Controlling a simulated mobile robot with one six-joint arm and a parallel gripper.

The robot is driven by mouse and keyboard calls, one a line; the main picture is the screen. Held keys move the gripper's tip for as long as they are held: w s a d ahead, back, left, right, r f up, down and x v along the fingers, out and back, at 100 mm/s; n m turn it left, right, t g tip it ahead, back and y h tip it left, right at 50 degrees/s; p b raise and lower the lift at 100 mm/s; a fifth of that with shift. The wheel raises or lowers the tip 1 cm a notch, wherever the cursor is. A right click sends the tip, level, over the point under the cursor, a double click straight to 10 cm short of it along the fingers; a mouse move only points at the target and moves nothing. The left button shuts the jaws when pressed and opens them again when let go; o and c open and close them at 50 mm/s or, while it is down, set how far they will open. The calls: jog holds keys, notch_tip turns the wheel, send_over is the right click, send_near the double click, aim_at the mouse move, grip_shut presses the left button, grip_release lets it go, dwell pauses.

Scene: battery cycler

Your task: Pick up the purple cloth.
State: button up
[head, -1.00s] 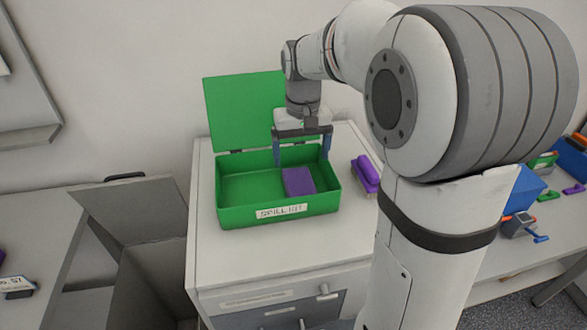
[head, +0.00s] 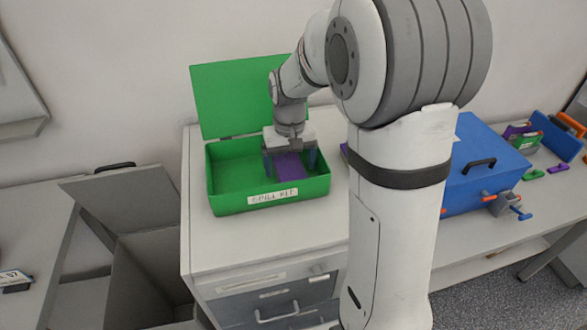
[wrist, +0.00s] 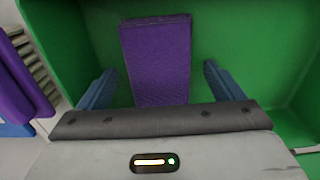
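The purple cloth (head: 289,167) lies folded in the right part of the open green box (head: 234,204), which is labelled as a spill kit. In the wrist view the cloth (wrist: 156,58) is a purple rectangle on the box's green floor (wrist: 216,33). My gripper (head: 290,168) reaches down into the box from above. Its two blue fingers are spread wide, one on each side of the cloth, with green showing between each finger and the cloth in the wrist view (wrist: 158,85). Nothing is held. The cloth's near end is hidden behind the gripper body.
The box's green lid (head: 235,95) stands open behind it. A purple-handled brush (wrist: 27,75) lies beside the box. A blue case (head: 482,165) stands to the right, partly behind my arm. The cabinet top (head: 235,240) is clear in front of the box.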

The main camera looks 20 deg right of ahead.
aim_at(290, 167)
jog(key=c, duration=1)
notch_tip(290, 167, up, 10)
jog(key=b, duration=0.1)
jog(key=o, duration=0.4)
jog(key=shift+c, duration=1.5)
